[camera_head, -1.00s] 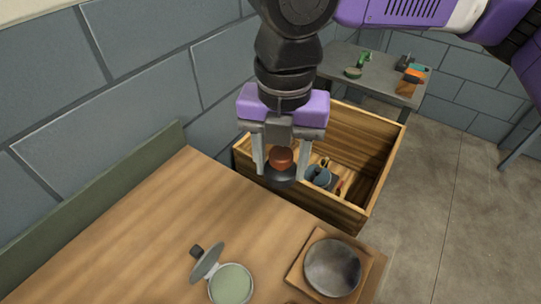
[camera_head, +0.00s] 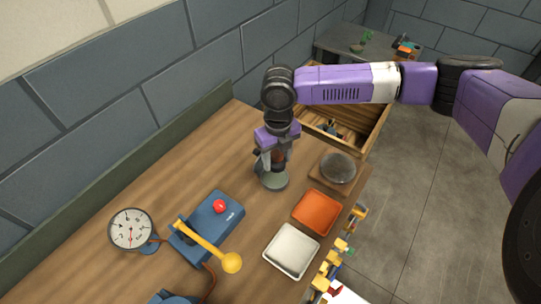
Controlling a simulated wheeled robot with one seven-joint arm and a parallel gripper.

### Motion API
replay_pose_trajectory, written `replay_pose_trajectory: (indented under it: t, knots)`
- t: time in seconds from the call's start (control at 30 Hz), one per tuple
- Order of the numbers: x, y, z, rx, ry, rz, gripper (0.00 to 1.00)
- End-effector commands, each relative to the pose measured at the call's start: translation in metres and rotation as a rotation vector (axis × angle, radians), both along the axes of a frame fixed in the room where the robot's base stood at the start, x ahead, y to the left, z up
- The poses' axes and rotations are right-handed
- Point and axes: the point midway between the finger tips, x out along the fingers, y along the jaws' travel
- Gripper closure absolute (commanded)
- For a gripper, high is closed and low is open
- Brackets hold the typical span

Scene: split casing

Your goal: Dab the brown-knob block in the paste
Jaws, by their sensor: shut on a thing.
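My gripper (camera_head: 277,160) is shut on the brown-knob block (camera_head: 278,156), which shows as a small brown knob between the fingers. The gripper points straight down over the round tin of pale green paste (camera_head: 274,181) on the wooden bench. The block's dark lower part is mostly hidden by the fingers, and I cannot tell whether it touches the paste. The tin's raised lid is largely hidden behind the gripper.
A round grey plate on a wooden base (camera_head: 338,168) stands right of the tin. An orange tray (camera_head: 317,211) and a white tray (camera_head: 291,250) lie nearer. A blue box with yellow lever (camera_head: 210,228) and a gauge (camera_head: 131,229) stand left. A wooden crate (camera_head: 375,128) is beyond.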

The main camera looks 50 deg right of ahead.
Motion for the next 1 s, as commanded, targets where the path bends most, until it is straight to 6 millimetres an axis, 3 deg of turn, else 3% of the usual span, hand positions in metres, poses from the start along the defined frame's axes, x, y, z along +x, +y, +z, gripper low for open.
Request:
replay_pose_trajectory:
  t: [0.2,0.43,1.0]
  knots:
    - [0.007,-0.003,0.000,0.001,-0.001,0.118,0.90]
    - [0.007,-0.003,-0.007,0.001,0.000,0.137,0.90]
    - [0.007,-0.002,-0.057,0.001,-0.001,0.135,0.90]
